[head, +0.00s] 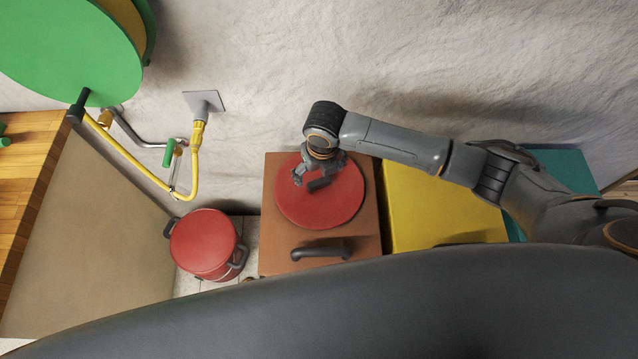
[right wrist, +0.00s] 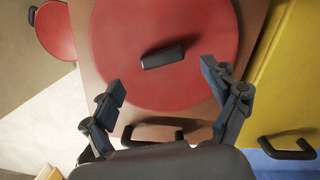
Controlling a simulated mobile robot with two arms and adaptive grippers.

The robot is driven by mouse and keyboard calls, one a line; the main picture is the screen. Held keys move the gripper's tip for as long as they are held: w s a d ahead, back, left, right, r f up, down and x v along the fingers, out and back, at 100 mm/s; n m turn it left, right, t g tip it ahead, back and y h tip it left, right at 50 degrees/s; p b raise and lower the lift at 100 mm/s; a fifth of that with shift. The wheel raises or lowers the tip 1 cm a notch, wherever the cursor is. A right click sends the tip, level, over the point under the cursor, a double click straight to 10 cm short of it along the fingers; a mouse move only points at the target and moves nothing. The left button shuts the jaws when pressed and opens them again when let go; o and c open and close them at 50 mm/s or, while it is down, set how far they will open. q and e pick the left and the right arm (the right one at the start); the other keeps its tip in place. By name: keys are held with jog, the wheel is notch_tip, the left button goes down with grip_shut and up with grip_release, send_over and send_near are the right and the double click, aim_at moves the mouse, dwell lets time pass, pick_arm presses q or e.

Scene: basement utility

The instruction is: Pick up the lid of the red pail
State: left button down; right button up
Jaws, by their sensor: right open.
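A round red lid (head: 335,207) lies flat on top of a brown box. In the right wrist view the lid (right wrist: 120,50) has a short dark grip (right wrist: 163,57) at its middle. The red pail (head: 203,243) stands on the floor to the left of the box, and part of it shows in the right wrist view (right wrist: 55,30). My right gripper (head: 315,178) is over the lid. In the right wrist view its fingers (right wrist: 163,82) are spread and empty, with the grip between and beyond the fingertips. My left gripper is not in view.
The brown box (head: 282,258) has a dark handle (head: 320,249) at its front. A yellow box (head: 430,210) and a teal box (head: 565,165) stand to the right. A yellow hose (head: 128,160), a green reel (head: 65,45) and a wooden worktop (head: 30,165) are at the left. A rough wall rises behind.

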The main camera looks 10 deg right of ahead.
aim_at(319, 181)
jog(key=shift+w+f+p, duration=0.15)
jog(key=shift+f+p, duration=0.2)
jog(key=shift+f, duration=1.05)
jog(key=shift+w+f+p, duration=0.1)
jog(key=shift+f+p, duration=0.2)
jog(key=shift+f, duration=1.05)
jog(key=shift+c, duration=0.2)
jog(key=shift+r, duration=0.1)
jog(key=c, duration=1.3)
